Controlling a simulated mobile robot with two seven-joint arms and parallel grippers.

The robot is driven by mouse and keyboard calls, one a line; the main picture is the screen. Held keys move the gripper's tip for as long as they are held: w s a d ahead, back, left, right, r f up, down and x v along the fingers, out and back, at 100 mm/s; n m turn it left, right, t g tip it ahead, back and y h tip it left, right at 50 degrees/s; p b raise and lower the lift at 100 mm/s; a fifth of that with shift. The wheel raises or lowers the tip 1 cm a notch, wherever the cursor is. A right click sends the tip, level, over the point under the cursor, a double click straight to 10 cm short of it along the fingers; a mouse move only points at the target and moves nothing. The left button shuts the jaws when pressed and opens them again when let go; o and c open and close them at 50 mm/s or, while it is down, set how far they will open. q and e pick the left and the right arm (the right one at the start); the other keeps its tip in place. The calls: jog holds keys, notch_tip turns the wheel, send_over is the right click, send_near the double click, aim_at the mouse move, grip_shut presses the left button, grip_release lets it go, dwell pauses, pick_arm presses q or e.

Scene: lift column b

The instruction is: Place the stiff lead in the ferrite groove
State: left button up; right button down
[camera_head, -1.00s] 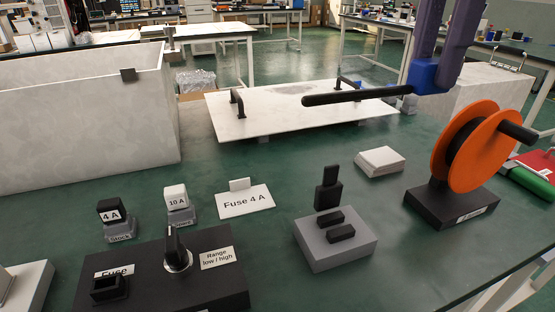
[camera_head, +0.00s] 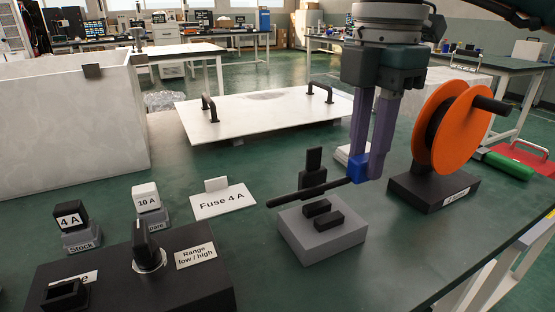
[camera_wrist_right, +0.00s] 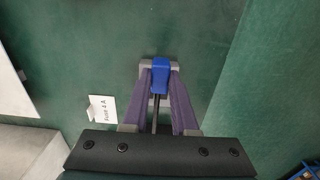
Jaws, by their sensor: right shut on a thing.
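The stiff lead (camera_head: 303,193) is a thin black rod with a blue grip (camera_head: 358,168). My right gripper (camera_head: 367,172) is shut on the blue grip, and the rod points left, roughly level. In the head view the rod crosses just above the ferrite (camera_head: 324,220), two black bars with a groove between them on a grey block (camera_head: 300,245). A black upright piece (camera_head: 314,160) stands behind the rod. I cannot tell whether the rod touches anything. In the right wrist view the blue grip (camera_wrist_right: 160,76) sits between the purple fingers. My left gripper is not in view.
An orange spool (camera_head: 455,130) on a black stand is close right of my right gripper. A white plate with handles (camera_head: 240,125) lies behind. A black panel with a knob (camera_head: 145,265), fuse blocks and a "Fuse 4 A" card (camera_head: 222,202) are at left.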

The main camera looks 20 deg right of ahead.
aim_at(362, 181)
jog(key=shift+f+b, duration=0.4)
jog(key=shift+f, duration=1.65)
jog(key=shift+f, duration=0.1)
jog(key=c, duration=0.7)
grip_release()
jog(key=shift+r, duration=0.3)
notch_tip(362, 181, up, 11)
jog(key=p, duration=0.2)
jog(key=shift+p, duration=0.35)
jog(key=shift+r, duration=0.35)
